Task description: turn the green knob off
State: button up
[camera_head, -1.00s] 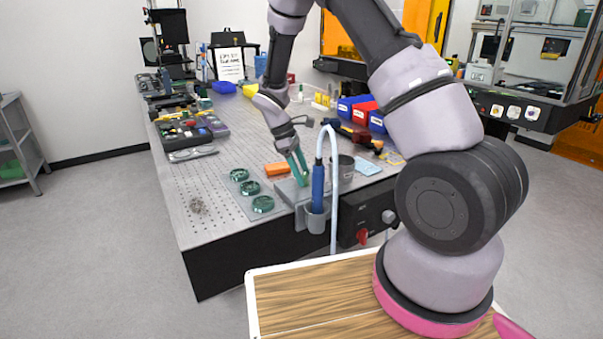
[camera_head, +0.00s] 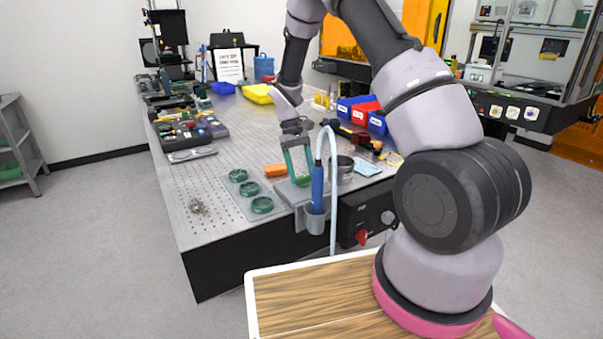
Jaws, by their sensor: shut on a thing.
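A small green knob (camera_head: 301,182) shows on top of a flat grey unit (camera_head: 285,191) near the bench's front edge. My gripper (camera_head: 300,180) reaches down from above with its teal fingers around the knob, and it is shut on it. The fingers stand spread to the knob's width, one on its left and one on its right. The fingertips partly cover the knob, and its turn angle cannot be read at this size.
A blue handheld tool (camera_head: 317,188) in a grey holder, with a pale looped hose (camera_head: 334,190), stands close right of my gripper. Green rings (camera_head: 262,205) lie to the left, an orange block (camera_head: 274,169) behind. A black box (camera_head: 352,212) with a red knob (camera_head: 361,237) hangs at the bench front.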

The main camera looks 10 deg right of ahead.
dwell(0.4)
jog(key=o, duration=1.4)
jog(key=v, duration=1.1)
